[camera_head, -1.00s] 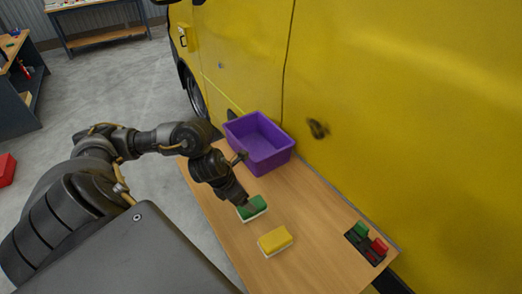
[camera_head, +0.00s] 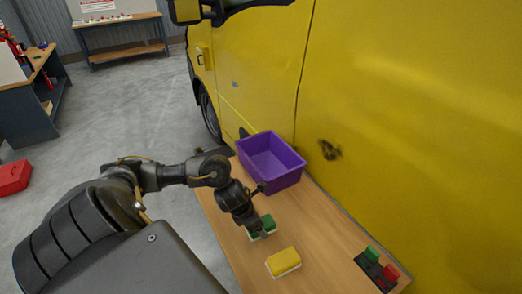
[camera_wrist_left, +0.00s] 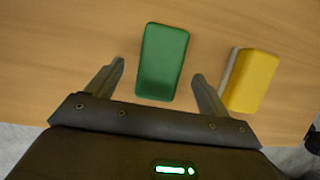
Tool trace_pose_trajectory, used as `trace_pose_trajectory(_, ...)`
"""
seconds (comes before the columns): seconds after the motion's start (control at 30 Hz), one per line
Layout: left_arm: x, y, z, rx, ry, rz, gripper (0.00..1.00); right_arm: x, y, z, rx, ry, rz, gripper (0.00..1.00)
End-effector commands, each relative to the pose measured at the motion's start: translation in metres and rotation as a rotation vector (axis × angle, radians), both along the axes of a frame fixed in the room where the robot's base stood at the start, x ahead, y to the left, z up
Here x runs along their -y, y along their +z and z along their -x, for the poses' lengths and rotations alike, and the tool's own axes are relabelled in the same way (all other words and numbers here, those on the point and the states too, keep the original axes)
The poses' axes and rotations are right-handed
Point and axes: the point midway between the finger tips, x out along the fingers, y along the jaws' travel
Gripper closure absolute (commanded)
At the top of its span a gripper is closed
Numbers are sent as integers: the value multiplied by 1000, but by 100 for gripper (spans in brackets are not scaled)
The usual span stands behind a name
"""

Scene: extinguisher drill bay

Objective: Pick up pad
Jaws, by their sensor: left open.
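A green pad (camera_head: 267,224) with a pale underside lies on the wooden table (camera_head: 318,238), and in the left wrist view the green pad (camera_wrist_left: 163,62) is ahead of and between my open fingers. A yellow pad (camera_head: 283,261) with a white underside lies nearer the camera, and it shows to the right of my fingers in the left wrist view (camera_wrist_left: 254,80). My left gripper (camera_wrist_left: 158,82) is open and empty, with its fingertips on either side of the near end of the green pad. In the head view my left wrist partly hides the green pad. My right gripper is not in view.
A purple bin (camera_head: 270,161) stands at the far end of the table, beside the yellow van (camera_head: 400,100). A black holder with a green and a red block (camera_head: 377,268) sits at the table's right. A red box (camera_head: 14,178) is on the floor at left.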

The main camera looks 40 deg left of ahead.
Motion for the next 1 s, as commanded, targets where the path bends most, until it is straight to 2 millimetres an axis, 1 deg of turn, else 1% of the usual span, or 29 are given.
trace_pose_trajectory(0.03, 1, -6, -1, -5, 4, 1, 20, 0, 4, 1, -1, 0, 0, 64)
trace_pose_trajectory(0.1, 3, -16, -6, -2, 4, 3, 20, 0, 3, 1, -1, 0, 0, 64)
trace_pose_trajectory(0.2, 3, -23, -9, -1, 2, 0, 20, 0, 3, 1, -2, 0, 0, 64)
trace_pose_trajectory(0.47, 3, -26, -10, 1, 0, 0, 20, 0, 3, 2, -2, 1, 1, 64)
trace_pose_trajectory(0.57, 3, -25, -10, 1, 0, 0, 32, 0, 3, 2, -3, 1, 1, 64)
trace_pose_trajectory(0.83, 3, -25, -10, 1, 0, -1, 67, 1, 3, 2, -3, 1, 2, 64)
trace_pose_trajectory(0.87, 3, -25, -10, 1, 0, -1, 69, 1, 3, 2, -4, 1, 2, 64)
trace_pose_trajectory(1.0, 3, -25, -10, 1, 0, -1, 70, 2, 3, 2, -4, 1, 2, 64)
